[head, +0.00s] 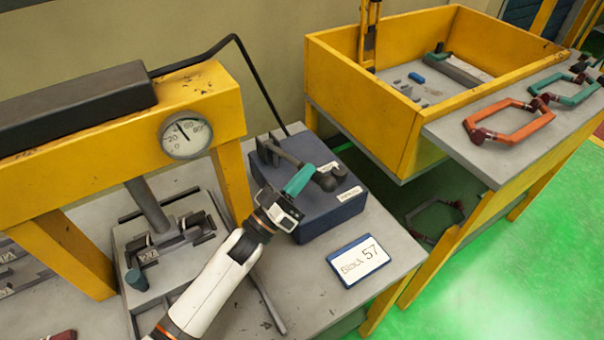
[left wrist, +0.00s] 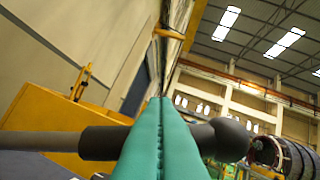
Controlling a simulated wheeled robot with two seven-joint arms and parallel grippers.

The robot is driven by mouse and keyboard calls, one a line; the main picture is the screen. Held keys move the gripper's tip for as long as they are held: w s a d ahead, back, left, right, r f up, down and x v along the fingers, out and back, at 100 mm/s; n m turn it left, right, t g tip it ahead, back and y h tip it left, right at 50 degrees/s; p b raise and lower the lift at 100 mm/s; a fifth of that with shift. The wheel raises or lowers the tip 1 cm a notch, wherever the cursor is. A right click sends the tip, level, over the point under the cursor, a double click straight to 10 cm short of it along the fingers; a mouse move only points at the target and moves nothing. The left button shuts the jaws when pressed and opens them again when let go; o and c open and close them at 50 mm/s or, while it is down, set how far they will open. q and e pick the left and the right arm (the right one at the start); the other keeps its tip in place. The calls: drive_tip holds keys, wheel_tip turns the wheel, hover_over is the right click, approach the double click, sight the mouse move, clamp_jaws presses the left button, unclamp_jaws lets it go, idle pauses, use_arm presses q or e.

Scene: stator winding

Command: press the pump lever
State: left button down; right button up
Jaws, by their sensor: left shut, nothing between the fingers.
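The pump lever (head: 297,161) is a grey rod with a dark grip and a ball end, on top of the blue pump box (head: 335,212). My left gripper (head: 299,178), with teal fingers, is shut and empty, right at the lever near its ball end. In the left wrist view the shut fingers (left wrist: 160,125) cross in front of the lever's dark grip (left wrist: 100,142), hiding part of it; the ball end shows to their right. I cannot tell whether they touch it. My right gripper is not in view.
A yellow press frame (head: 228,105) with a round gauge (head: 185,134) stands at left. A yellow crate (head: 400,135) and hexagonal coil frames, one orange (head: 520,107), are on the bench at right.

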use_arm(q)
wheel_tip(320, 180, down, 9)
drive_tip(key=s+d+m+g+h+b, duration=0.1)
drive_tip(key=m+g+h+b, duration=0.2)
drive_tip(key=m+b, duration=0.4)
drive_tip(key=shift+s+b, duration=0.4)
drive_tip(key=shift+b, duration=0.4)
drive_tip(key=shift+d, duration=0.15)
wheel_tip(320, 180, up, 10)
idle(1.0)
